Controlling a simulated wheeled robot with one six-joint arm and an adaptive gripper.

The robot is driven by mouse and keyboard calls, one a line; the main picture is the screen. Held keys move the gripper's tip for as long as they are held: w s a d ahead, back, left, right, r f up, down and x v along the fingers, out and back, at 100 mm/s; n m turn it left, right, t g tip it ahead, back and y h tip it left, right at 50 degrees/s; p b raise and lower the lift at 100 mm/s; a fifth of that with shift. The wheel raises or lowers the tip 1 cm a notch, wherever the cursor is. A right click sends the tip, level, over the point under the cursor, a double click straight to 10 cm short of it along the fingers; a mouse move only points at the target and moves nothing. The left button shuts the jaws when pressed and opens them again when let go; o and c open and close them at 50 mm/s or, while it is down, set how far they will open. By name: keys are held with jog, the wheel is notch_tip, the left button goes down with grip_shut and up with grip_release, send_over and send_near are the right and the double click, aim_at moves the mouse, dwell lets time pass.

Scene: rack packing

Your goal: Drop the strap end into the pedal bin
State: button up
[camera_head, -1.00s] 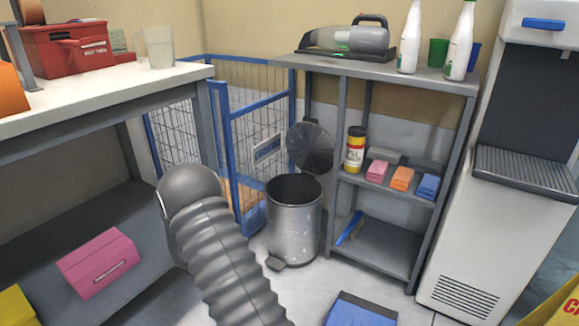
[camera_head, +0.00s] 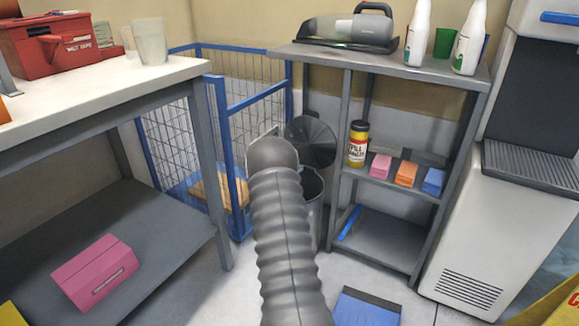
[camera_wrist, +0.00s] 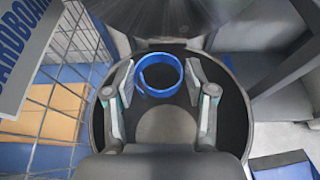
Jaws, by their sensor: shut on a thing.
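The strap end, a blue loop (camera_wrist: 141,82), is held between the two fingers of my gripper (camera_wrist: 160,78) in the wrist view. The grey pedal bin (camera_head: 314,200) stands on the floor between the wire cage and the shelf, mostly hidden behind my arm in the head view. Its lid (camera_head: 311,140) is open, tipped up at the back. In the wrist view the bin's round mouth (camera_wrist: 241,112) lies below my gripper and the loop, with a dark inside and a paler bottom. The gripper fingers and the loop are hidden in the head view.
A blue-framed wire cage (camera_head: 232,150) with a cardboard piece stands left of the bin. A grey shelf (camera_head: 390,195) with bottles and sponges stands right. A white-topped bench (camera_head: 100,92) is at the left. A blue dustpan (camera_head: 362,310) lies on the floor.

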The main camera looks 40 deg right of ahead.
notch_tip(320, 180, down, 6)
jog(key=shift+s+r+b, duration=0.1)
jog(key=shift+b, duration=0.85)
jog(key=o, duration=0.8)
jog(key=shift+o, duration=0.2)
jog(key=v, duration=1.2)
